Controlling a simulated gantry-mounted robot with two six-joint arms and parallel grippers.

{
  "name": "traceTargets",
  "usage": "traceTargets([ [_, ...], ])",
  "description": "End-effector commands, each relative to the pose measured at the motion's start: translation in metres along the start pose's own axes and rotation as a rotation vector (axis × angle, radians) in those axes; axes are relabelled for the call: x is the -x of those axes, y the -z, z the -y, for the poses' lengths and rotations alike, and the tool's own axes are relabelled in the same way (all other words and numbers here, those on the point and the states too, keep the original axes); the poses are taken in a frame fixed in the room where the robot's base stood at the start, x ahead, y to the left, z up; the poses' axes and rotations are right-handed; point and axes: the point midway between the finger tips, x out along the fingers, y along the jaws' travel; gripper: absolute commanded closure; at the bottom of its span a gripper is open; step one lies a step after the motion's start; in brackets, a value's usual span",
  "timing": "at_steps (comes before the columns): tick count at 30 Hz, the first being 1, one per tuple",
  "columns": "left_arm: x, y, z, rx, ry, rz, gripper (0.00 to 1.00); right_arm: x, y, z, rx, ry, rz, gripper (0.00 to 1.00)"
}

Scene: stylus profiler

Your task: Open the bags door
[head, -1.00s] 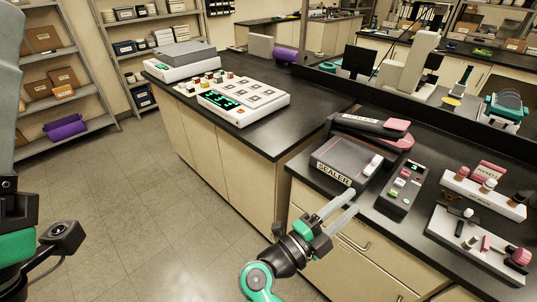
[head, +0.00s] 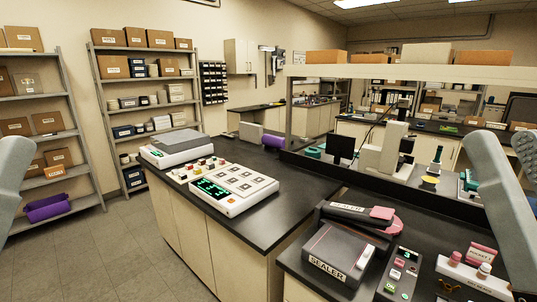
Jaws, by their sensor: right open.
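No door with a readable "bags" label shows. The pale wall cabinet (head: 241,56) on the back wall has its doors shut, and any label is too small to read. The beige cabinet front (head: 197,240) under the near bench is shut too. A grey link of my right arm crosses the right side of the head view, and a grey link of my left arm shows at the left edge. I cannot make out the fingers of either gripper in the frame.
The sealer (head: 338,258) and a button box (head: 400,273) stand on the right bench. A keypad console (head: 234,188) and a grey-topped device (head: 172,148) stand on the middle bench. Shelves (head: 146,106) line the left wall. The floor (head: 85,255) at left is clear.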

Motion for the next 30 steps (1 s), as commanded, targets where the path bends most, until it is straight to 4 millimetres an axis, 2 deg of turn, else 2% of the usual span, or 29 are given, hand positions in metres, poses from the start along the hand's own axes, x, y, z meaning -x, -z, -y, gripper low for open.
traceTargets([
  [1, -0.033, 0.033, 0.0, 0.0, 0.0, -0.006, 0.55, -0.033, 0.035, 0.001, 0.003, 0.001, -0.012, 0.55],
  [8, -0.102, 0.097, 0.0, 0.0, 0.0, -0.007, 0.55, -0.101, 0.098, 0.002, 0.004, 0.003, -0.011, 0.55],
  [18, -0.224, 0.212, 0.001, 0.0, 0.0, -0.007, 0.55, -0.223, 0.213, 0.002, 0.005, 0.004, -0.011, 0.55],
  [21, -0.252, 0.238, 0.001, 0.0, 0.0, -0.007, 0.55, -0.251, 0.239, 0.003, 0.005, 0.004, -0.011, 0.55],
  [25, -0.273, 0.257, 0.001, 0.0, 0.0, -0.007, 0.55, -0.271, 0.258, 0.003, 0.005, 0.004, -0.011, 0.55],
  [30, -0.275, 0.26, 0.001, 0.0, 0.0, -0.006, 0.55, -0.274, 0.261, 0.003, 0.005, 0.004, -0.011, 0.55],
])
